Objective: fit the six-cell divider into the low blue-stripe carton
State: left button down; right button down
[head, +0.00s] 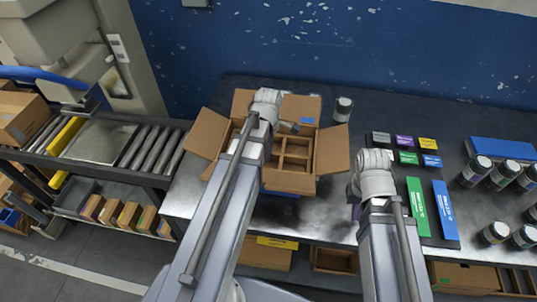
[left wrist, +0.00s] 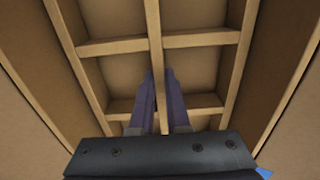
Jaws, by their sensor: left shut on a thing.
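The blue-stripe carton (head: 290,181) stands on the dark table with its flaps folded out and blue low on its front. The tan divider (head: 293,157) shows inside the carton's opening, partly hidden by my left arm. How deep it sits I cannot tell. In the left wrist view the divider (left wrist: 200,40) fills the middle, with carton walls around it. My left gripper (left wrist: 158,74) is shut on the divider's middle strip, one finger on each side. My right gripper (head: 356,211) is right of the carton above the table; its fingers are too hidden to tell.
Small coloured boxes (head: 405,142), a green box (head: 417,205) and a blue box (head: 445,209) lie right of the carton. A roller conveyor (head: 150,147) is at left.

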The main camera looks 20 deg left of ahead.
jog(key=shift+f, duration=0.1)
pick_arm(q)
jog(key=shift+f+b, duration=0.35)
jog(key=shift+b, duration=0.05)
pick_arm(e)
jog(key=shift+f, duration=0.3)
pick_arm(q)
jog(key=c, duration=0.9)
grip_release()
jog(key=shift+r, duration=0.1)
pick_arm(e)
jog(key=shift+r, duration=0.1)
pick_arm(q)
notch_tip(320, 180, up, 13)
jog(key=p, duration=1.2)
jog(key=shift+f+p, duration=0.2)
jog(key=shift+p, duration=0.2)
pick_arm(e)
notch_tip(320, 180, up, 13)
jog(key=shift+f, duration=0.2)
